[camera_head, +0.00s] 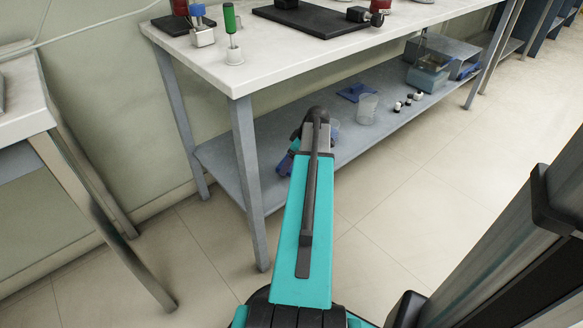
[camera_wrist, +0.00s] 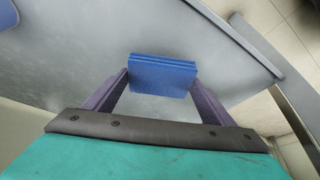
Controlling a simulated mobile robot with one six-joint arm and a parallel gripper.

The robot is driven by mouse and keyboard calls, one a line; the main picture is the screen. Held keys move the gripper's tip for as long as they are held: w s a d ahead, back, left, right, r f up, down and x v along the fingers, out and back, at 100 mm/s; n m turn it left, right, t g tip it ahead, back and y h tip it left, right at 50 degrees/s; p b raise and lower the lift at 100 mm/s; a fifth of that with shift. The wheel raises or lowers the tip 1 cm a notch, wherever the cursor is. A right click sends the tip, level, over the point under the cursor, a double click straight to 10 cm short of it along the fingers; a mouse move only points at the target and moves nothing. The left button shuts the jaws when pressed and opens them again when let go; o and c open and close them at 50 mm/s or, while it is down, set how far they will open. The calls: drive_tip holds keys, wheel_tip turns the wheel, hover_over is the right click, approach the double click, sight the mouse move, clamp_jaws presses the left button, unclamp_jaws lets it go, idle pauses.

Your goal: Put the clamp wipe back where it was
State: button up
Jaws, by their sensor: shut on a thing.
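A blue, layered, folded wipe (camera_wrist: 162,76) is held between the two dark purple fingers of my gripper (camera_wrist: 160,84) in the wrist view. I take it to be the clamp wipe. The grey lower shelf (camera_wrist: 90,40) lies behind it. I cannot tell whether the wipe touches the shelf. In the head view my teal arm reaches to the near left part of the lower shelf (camera_head: 350,148) and hides most of the gripper and the wipe.
On the shelf stand a clear beaker (camera_head: 367,109), a blue flat piece (camera_head: 357,91), small black and white items (camera_head: 408,101) and a blue-grey bin (camera_head: 428,73). The white worktop (camera_head: 270,65) is above. A table leg (camera_head: 249,180) stands left of my arm.

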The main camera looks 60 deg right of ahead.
drive_tip(key=shift+f+b, duration=0.65)
drive_tip(key=shift+f, duration=0.85)
drive_tip(key=shift+f, duration=0.15)
drive_tip(key=o, duration=1)
drive_tip(key=p+v, duration=0.4)
drive_tip(key=v, duration=0.8)
drive_tip(key=shift+r, duration=0.25)
